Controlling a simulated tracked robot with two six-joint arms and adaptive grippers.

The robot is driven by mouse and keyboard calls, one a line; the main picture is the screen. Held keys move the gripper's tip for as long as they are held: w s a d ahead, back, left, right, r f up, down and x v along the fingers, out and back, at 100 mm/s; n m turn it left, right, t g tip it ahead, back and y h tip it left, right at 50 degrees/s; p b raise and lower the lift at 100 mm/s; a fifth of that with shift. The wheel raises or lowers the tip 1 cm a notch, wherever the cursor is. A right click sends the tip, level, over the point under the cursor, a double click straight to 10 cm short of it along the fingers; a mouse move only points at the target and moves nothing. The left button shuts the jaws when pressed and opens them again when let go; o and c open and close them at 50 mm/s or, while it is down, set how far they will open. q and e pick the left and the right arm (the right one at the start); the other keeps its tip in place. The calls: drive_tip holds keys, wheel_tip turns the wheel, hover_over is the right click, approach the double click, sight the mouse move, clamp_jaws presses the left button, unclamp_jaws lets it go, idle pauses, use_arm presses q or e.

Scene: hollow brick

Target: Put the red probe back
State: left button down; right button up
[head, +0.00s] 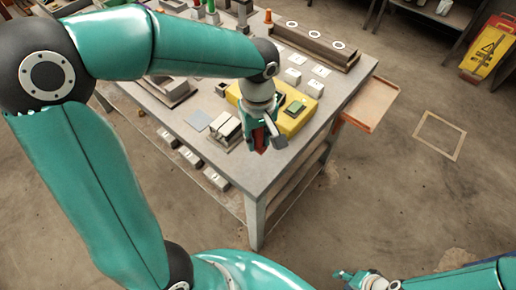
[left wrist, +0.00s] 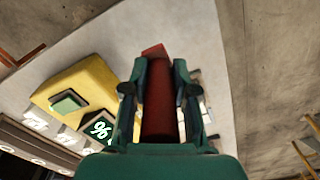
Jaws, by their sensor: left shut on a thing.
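My left gripper (head: 258,131) is shut on the red probe (head: 261,145) above the near part of the grey workbench (head: 262,174). In the left wrist view the red probe (left wrist: 160,108) lies between the two fingers of the left gripper (left wrist: 158,90), its far end reaching past them over the bench top. A yellow block (head: 306,117) with a green-topped piece (head: 295,108) lies on the bench just behind and right of the gripper. The yellow block shows left of the probe in the left wrist view (left wrist: 85,82). My right gripper (head: 345,279) is low at the front, away from the bench, open and seemingly empty.
A small light-and-dark box (head: 227,131) stands left of the left gripper. A long brown rack (head: 315,47) lies at the back, with white labelled blocks (head: 292,76) before it. An orange side shelf (head: 372,104) juts out right. The bench's near corner is clear.

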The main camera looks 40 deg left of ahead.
sight(258, 150)
use_arm(q)
drive_tip(key=shift+f, duration=2.35)
drive_tip(key=shift+f, duration=0.1)
drive_tip(key=c, duration=0.9)
unclamp_jaws()
wheel_tip(258, 150, up, 12)
drive_tip(key=shift+r, duration=0.15)
